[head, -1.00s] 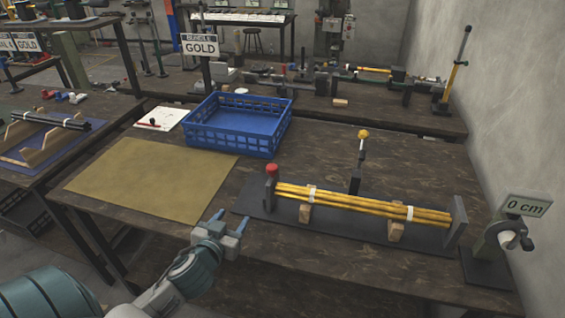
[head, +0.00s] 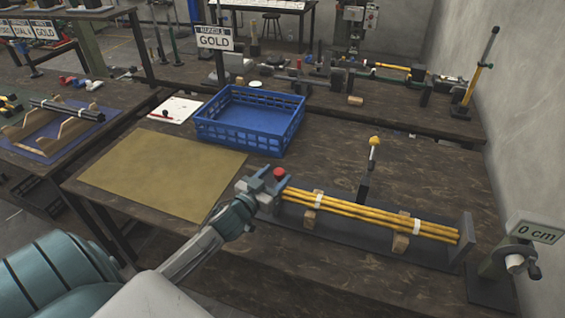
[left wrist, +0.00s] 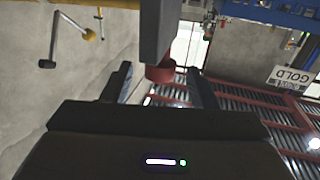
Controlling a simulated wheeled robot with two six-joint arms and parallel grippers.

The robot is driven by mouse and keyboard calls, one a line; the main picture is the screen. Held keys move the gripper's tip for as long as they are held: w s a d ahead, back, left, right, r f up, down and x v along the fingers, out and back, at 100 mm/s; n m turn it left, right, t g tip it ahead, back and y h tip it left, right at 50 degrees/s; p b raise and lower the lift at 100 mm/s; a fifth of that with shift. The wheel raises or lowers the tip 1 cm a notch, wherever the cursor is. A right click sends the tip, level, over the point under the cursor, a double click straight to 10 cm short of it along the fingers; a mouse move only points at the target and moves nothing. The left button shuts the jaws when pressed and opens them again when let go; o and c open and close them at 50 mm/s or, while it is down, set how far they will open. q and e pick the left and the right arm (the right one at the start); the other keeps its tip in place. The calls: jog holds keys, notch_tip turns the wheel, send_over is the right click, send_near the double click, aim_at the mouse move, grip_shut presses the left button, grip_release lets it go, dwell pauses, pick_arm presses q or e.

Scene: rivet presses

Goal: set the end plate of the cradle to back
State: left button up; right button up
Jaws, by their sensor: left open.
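The cradle's dark base (head: 362,228) lies on the near bench and carries a bundle of yellow rods (head: 365,215) on wooden rests. Its left end plate, topped by a red knob (head: 279,174), is largely hidden behind my left gripper (head: 272,181). A plain grey plate (head: 462,243) stands at the right end. My left gripper is open at the red knob. In the left wrist view, the red knob (left wrist: 160,73) and a grey plate edge (left wrist: 156,30) show between the spread fingers; contact cannot be told. My right gripper is not in view.
A lever with a yellow ball (head: 374,141) stands behind the rods. A blue crate (head: 250,137) and a tan mat (head: 160,172) lie to the left and back. A crank stand with a "0 cm" sign (head: 537,229) is at the right.

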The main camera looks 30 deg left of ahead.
aim_at(283, 169)
pick_arm(q)
jog(key=shift+w+p, duration=0.45)
jog(key=shift+w, duration=1.5)
grip_shut()
